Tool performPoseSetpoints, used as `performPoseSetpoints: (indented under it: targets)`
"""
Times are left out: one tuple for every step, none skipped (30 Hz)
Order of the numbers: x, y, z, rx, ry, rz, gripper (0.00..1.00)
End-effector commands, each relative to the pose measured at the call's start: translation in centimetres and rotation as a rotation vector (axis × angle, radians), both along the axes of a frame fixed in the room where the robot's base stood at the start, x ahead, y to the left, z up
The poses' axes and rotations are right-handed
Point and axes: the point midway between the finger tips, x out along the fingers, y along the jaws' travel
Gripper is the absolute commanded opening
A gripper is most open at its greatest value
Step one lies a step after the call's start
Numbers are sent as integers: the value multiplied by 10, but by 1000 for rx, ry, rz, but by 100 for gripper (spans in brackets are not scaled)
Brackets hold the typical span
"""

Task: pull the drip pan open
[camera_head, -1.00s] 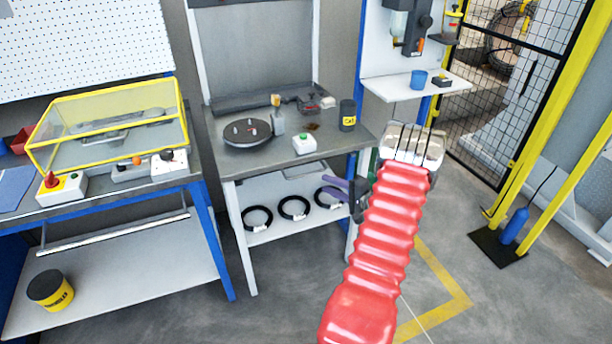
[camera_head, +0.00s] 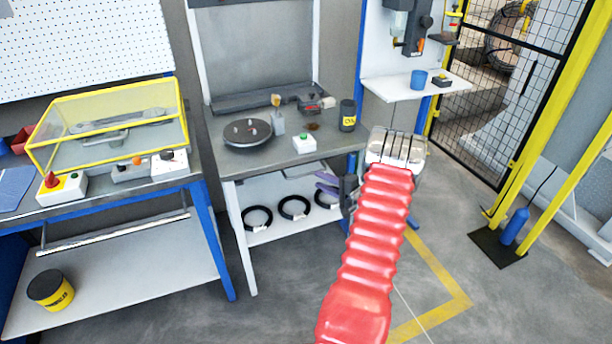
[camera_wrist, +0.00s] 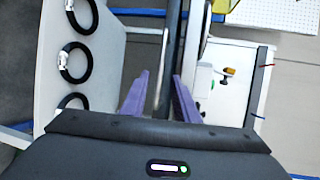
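The drip pan (camera_head: 300,170) looks like a shallow grey tray just under the top of the middle workbench, above the shelf of coils. My gripper (camera_head: 326,184) is at the front of that bench, near the pan's right end and partly hidden by my wrist. In the wrist view my gripper (camera_wrist: 158,97) has its two purple fingers apart. A thin grey bar and the dark bench edge run between or beyond the fingers. I cannot tell whether the bar is the pan's lip, or whether the fingers touch it.
Black coils (camera_head: 293,207) lie on the lower shelf (camera_head: 262,232). The floor in front of the bench is clear.

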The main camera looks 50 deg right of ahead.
Motion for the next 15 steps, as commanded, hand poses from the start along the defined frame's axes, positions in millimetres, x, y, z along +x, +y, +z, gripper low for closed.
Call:
performPoseSetpoints:
  targets:
    - [9, -1, -2, 0, 0, 2, 28]
    - [13, -1, -3, 1, 0, 2, 28]
    - [20, -2, -4, 0, -1, 2, 28]
    - [24, -3, -4, 0, 0, 2, 28]
    - [28, -3, -5, 0, 0, 2, 28]
    - [34, -4, -7, 0, 0, 2, 28]
    - [39, -5, -8, -1, 0, 2, 28]
    - [44, -5, -8, 0, -1, 2, 28]
    - [49, -6, -9, -1, -1, 2, 28]
    - [54, -7, -10, -1, -1, 2, 28]
    - [58, -7, -11, -1, 0, 2, 28]
    - [63, -8, -12, 0, 1, 2, 28]
    - [66, -8, -13, 0, 0, 2, 28]
    - [69, -9, -13, 0, 0, 1, 28]
    - [72, -10, -14, 1, -1, 1, 28]
